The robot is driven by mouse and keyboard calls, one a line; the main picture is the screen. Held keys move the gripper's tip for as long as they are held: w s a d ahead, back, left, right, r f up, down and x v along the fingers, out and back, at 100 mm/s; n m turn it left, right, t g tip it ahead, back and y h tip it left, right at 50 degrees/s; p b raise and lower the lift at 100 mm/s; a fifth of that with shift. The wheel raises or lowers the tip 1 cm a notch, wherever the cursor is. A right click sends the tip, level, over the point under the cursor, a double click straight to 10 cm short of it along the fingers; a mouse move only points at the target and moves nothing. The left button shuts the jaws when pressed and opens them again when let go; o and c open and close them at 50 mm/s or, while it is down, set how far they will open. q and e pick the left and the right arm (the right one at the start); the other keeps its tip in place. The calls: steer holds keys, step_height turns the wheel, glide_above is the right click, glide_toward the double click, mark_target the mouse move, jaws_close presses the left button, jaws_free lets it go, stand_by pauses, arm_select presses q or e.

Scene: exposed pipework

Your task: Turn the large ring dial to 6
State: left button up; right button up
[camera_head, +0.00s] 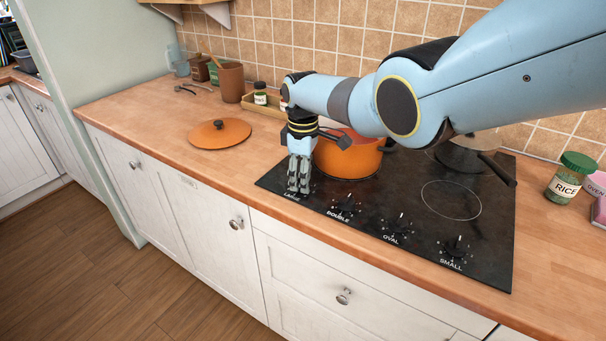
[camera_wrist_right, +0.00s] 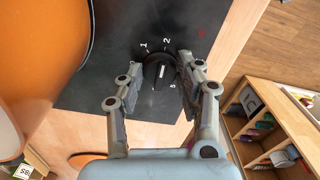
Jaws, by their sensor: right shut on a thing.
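The large ring dial (camera_wrist_right: 154,70) is a black round knob at the corner of the black hob, seen in the right wrist view. White numbers 1, 2 and what looks like 5 show around it. A pale mark shows on the knob, but I cannot tell which number it points to. My right gripper (camera_wrist_right: 161,80) is shut on the dial, one finger on each side. In the head view my right gripper (camera_head: 299,188) points down at the hob's front left corner and hides the dial and part of its label. My left gripper is not in view.
An orange pot (camera_head: 345,160) stands on the hob just behind my right gripper. Dials marked DOUBLE (camera_head: 345,206), OVAL (camera_head: 398,229) and SMALL (camera_head: 456,249) line the front edge. An orange lid (camera_head: 220,136) lies on the counter. A lidded pan (camera_head: 468,155) stands at the back right.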

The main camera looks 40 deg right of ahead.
steer(key=m, duration=0.4)
steer(key=shift+m+p, duration=0.3)
steer(key=m, duration=0.4)
steer(key=shift+a+m, duration=0.1)
steer(key=shift+m, duration=0.2)
steer(key=m, duration=0.4)
steer(key=shift+m, duration=0.3)
steer(key=m, duration=0.4)
steer(key=shift+a+p, duration=0.1)
steer(key=shift+p, duration=0.2)
steer(key=m, duration=0.5)
steer(key=shift+w, duration=0.15)
steer(key=m, duration=0.4)
steer(key=shift+m, duration=0.3)
steer(key=m, duration=0.4)
steer(key=shift+w, duration=0.1)
steer(key=m, duration=0.4)
steer(key=shift+m, duration=0.6)
